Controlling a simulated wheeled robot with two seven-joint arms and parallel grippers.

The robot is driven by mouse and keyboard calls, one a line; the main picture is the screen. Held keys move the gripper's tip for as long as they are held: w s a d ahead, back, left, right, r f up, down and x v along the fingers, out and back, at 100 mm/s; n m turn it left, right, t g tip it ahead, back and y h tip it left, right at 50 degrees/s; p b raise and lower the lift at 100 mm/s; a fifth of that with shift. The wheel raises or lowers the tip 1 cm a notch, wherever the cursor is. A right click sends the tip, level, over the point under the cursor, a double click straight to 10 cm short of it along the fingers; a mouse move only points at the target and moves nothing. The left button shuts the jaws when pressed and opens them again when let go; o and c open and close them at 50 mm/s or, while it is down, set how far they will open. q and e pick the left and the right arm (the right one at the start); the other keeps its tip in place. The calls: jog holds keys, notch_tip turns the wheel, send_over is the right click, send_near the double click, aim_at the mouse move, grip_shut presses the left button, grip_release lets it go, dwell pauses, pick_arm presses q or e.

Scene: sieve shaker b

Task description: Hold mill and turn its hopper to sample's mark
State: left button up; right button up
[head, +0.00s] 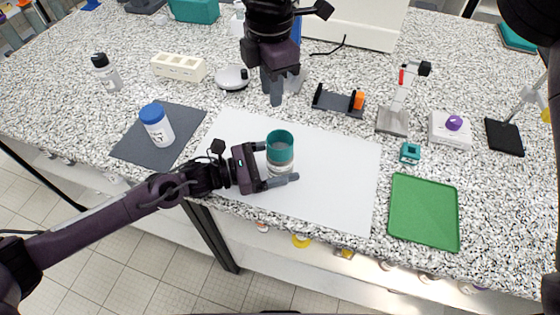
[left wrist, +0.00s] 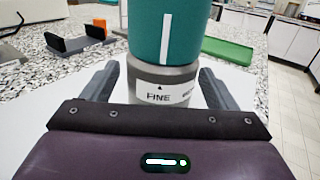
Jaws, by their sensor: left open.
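The mill (head: 280,152) stands upright on the white sheet, with a teal hopper on a grey base. In the left wrist view, the hopper (left wrist: 147,30) carries a white line, and the base label (left wrist: 160,98) reads "FINE" under a small black arrow. The line is roughly above that arrow; a second word at the right is cut by the curve. My left gripper (head: 281,163) is open, fingers either side of the mill base with gaps. My right gripper (head: 284,90) hangs behind the mill, apparently open and empty. A blue-lidded white bottle (head: 157,126) is at the left; its mark is unreadable.
The bottle stands on a dark mat (head: 185,147). A green tray (head: 424,212) lies right of the white sheet (head: 340,185). A small teal block (head: 410,153), a black-and-orange holder (head: 338,101) and a white rack (head: 179,66) stand around. The sheet's right part is clear.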

pick_arm(q)
jog(key=v, duration=1.2)
